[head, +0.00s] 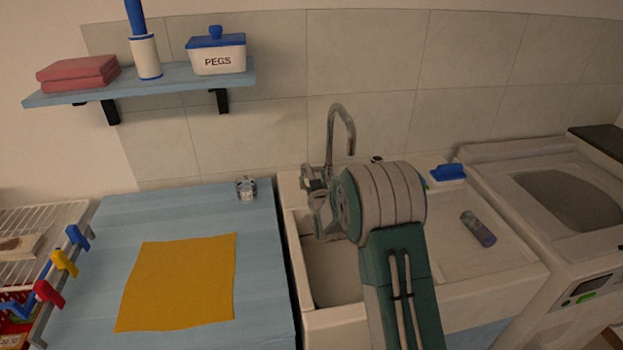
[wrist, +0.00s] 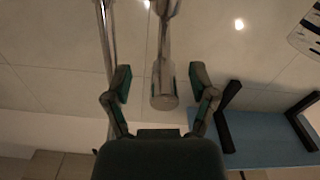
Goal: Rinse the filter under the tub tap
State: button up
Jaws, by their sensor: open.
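The chrome tap (head: 340,112) rises behind the white tub (head: 295,235), its curved spout pointing down. My gripper (wrist: 160,82) is open in the wrist view, one finger on each side of a metal cylinder of the tap (wrist: 163,101). The fingers look apart from it; I cannot tell whether they touch. In the head view my arm hides much of the gripper and part of the basin. A small silvery, patterned round item (head: 246,188) stands on the blue counter; it may be the filter, but it is too small to be sure. No running water shows.
A yellow cloth (head: 180,280) lies on the blue counter (head: 270,290). A blue brush (head: 448,173) and a grey-blue cylinder (head: 478,229) lie on the tub's right ledge. A washing machine (head: 560,255) stands at right. A shelf (head: 175,80) is on the wall.

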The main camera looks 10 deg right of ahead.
jog(key=shift+d, duration=0.15)
jog(key=shift+a, duration=0.55)
grip_shut()
jog(key=shift+d+r+g, duration=0.2)
jog(key=shift+r+g, duration=0.1)
jog(key=shift+r, duration=0.05)
jog(key=shift+w+r, duration=0.1)
jog(key=shift+a, duration=0.1)
grip_release()
